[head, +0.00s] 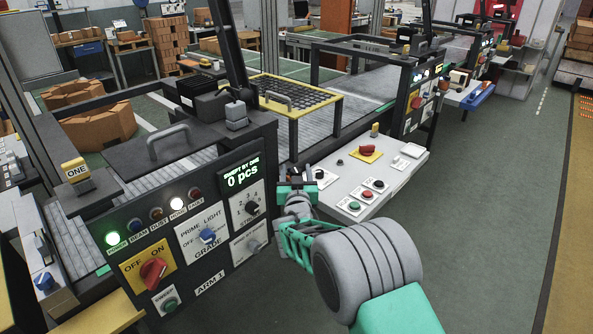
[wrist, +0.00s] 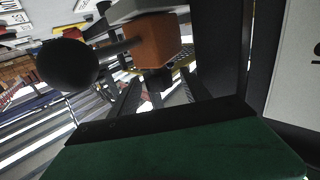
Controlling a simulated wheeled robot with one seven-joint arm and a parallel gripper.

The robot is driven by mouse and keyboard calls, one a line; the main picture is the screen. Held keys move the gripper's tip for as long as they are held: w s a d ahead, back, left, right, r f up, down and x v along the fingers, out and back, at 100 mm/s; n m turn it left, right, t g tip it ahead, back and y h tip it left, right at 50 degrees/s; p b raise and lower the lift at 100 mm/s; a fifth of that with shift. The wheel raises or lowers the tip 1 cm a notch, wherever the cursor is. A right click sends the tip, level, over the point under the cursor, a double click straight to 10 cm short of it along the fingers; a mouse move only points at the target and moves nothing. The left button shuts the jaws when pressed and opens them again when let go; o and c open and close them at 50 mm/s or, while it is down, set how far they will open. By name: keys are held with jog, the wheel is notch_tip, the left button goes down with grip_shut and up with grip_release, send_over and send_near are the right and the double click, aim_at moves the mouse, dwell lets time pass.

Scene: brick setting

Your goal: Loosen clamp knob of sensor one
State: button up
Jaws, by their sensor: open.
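A yellow block labelled ONE (head: 75,169) sits on a grey mount at the left end of the near machine in the head view. I cannot make out a clamp knob on it there. In the wrist view a round black knob (wrist: 67,65) on a short shaft sticks out of an orange block (wrist: 155,41). I cannot tell whether this is the block labelled ONE. My gripper (head: 290,188) is in front of the machine's right side, right of the display. In the wrist view its dark fingers (wrist: 158,92) are open and empty, below the orange block.
The near control panel (head: 140,232) carries a red OFF/ON switch (head: 153,271) and several dials. A white button console (head: 385,170) lies just right of my gripper. A yellow-framed grate (head: 300,97) stands behind. The floor at right is clear.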

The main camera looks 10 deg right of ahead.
jog(key=shift+w, duration=0.15)
grip_shut()
dwell(0.5)
